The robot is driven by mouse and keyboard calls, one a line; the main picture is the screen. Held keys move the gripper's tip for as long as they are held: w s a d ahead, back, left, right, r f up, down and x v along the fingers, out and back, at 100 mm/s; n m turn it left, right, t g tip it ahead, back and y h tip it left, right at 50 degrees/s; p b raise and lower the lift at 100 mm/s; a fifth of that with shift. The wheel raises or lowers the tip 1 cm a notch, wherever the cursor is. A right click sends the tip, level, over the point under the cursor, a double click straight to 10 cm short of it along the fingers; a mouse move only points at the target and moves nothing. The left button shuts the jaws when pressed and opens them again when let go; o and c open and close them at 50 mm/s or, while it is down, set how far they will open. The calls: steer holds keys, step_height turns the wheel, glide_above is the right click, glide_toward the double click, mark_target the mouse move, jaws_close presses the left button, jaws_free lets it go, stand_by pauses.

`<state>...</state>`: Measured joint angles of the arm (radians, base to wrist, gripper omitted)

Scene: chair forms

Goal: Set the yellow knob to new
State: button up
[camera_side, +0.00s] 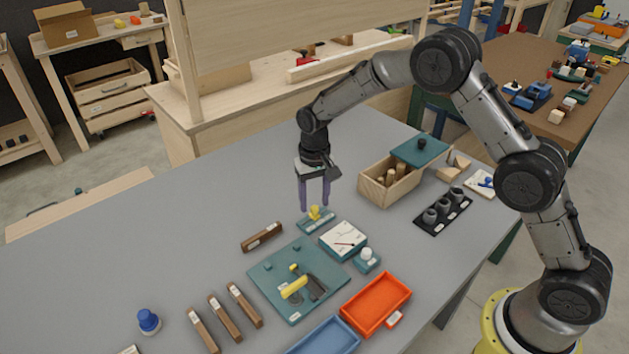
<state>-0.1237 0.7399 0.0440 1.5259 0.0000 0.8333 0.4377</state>
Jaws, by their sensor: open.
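The yellow knob (315,212) sits on a small teal base (308,225) near the middle of the grey table. My gripper (314,209) points down with its two purple fingers apart, one on each side of the knob as seen from here. Whether the fingers touch the knob cannot be told. The labels around the knob are too small to read, so its setting cannot be told.
A teal board (290,310) with a yellow handle, an orange tray (376,304) and a wooden box (391,187) are nearby. The table's left part is mostly clear.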

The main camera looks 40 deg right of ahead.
step_height(320, 180, up, 13)
stand_by(0.4)
steer(key=shift+r, duration=0.15)
step_height(320, 180, up, 4)
steer(key=t, duration=0.1)
glide_above(315, 207)
steer(key=s+d+r+t, duration=0.1)
steer(key=s+d+r, duration=0.1)
steer(key=s+r, duration=0.35)
steer(key=s+d+r+t, duration=0.2)
steer(key=s+d+r, duration=0.1)
steer(key=s+r, duration=0.6)
steer(key=s+f+n, duration=0.1)
steer(key=s+f, duration=0.2)
steer(key=s, duration=0.3)
steer(key=s+f+n+t, duration=0.1)
steer(key=s+f, duration=0.2)
steer(key=s, duration=0.4)
steer(key=s+d+f+n, duration=0.1)
steer(key=s+f, duration=0.3)
steer(key=s, duration=0.2)
steer(key=shift+s+n+t, duration=0.25)
steer(key=shift+n+t, duration=0.05)
steer(key=shift+d+r, duration=0.1)
